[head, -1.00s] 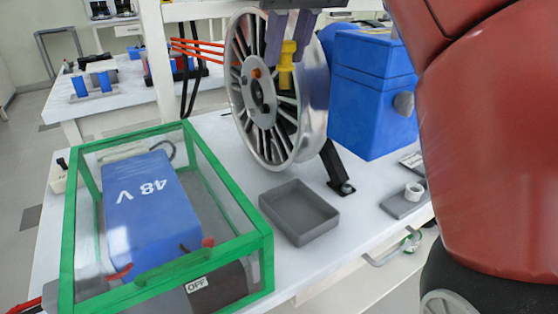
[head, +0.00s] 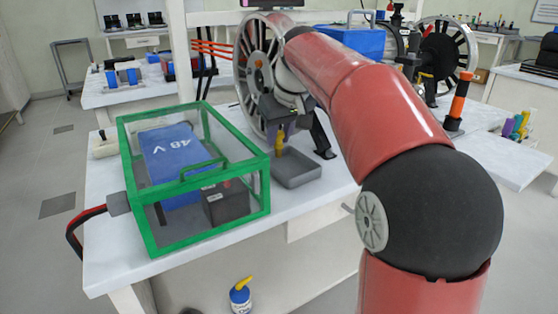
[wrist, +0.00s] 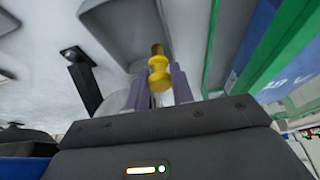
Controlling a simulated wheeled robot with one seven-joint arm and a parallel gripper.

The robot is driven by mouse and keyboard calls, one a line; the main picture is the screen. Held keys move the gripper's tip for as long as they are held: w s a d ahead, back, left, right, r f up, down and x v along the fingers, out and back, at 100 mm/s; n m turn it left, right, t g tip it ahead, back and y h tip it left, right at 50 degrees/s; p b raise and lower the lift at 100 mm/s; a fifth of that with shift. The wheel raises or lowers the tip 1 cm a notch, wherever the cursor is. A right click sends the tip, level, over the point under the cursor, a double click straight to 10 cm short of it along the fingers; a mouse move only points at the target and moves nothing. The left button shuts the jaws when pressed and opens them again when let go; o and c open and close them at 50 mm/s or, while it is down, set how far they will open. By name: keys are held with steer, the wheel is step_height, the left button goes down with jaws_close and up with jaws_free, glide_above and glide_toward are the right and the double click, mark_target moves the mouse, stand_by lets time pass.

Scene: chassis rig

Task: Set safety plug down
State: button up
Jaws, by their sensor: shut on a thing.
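The yellow safety plug (head: 280,141) is held between the purple fingers of my gripper (head: 283,126). It hangs roughly upright above the grey tray (head: 297,172), near the tray's left back part. A small gap or contact with the tray floor cannot be told apart. In the wrist view the plug (wrist: 158,72) sits between the two fingers (wrist: 160,88), with its darker brown end pointing away from me towards the tray (wrist: 125,30).
The green-framed clear case (head: 195,175) with a blue 48 V battery (head: 180,160) stands just left of the tray. The spoked wheel (head: 255,75) is behind my gripper. A black angled post (head: 322,140) stands right of the tray.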

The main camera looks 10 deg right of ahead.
mark_target(281, 147)
step_height(281, 147, down, 4)
steer(key=b, duration=0.4)
steer(key=shift+f, duration=0.25)
steer(key=shift+r, duration=0.15)
steer(key=o, duration=0.5)
steer(key=shift+f, duration=0.2)
steer(key=o, duration=0.5)
steer(key=shift+c, duration=0.2)
